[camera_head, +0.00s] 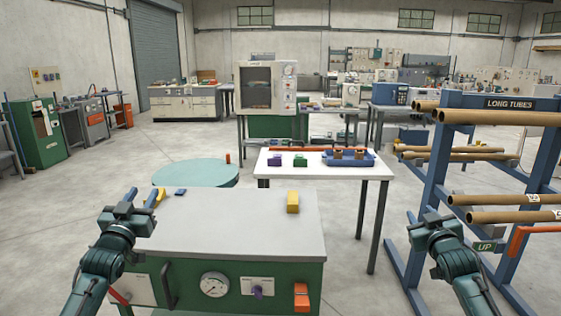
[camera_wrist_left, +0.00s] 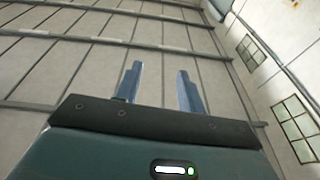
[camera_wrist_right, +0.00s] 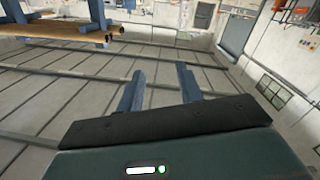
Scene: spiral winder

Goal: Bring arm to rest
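My left gripper (camera_head: 130,197) is at the left edge of the grey-topped green machine in the head view. In the left wrist view its two blue fingers (camera_wrist_left: 159,85) stand apart with nothing between them. My right gripper (camera_head: 430,214) is to the right of the machine, in front of the blue tube rack. In the right wrist view its fingers (camera_wrist_right: 160,85) are also apart and empty. In the head view, whether the left gripper touches the machine cannot be told.
The green machine (camera_head: 230,225) carries a yellow block (camera_head: 293,202). The tube rack (camera_head: 480,160) stands close on the right. Floor is open between table and rack.

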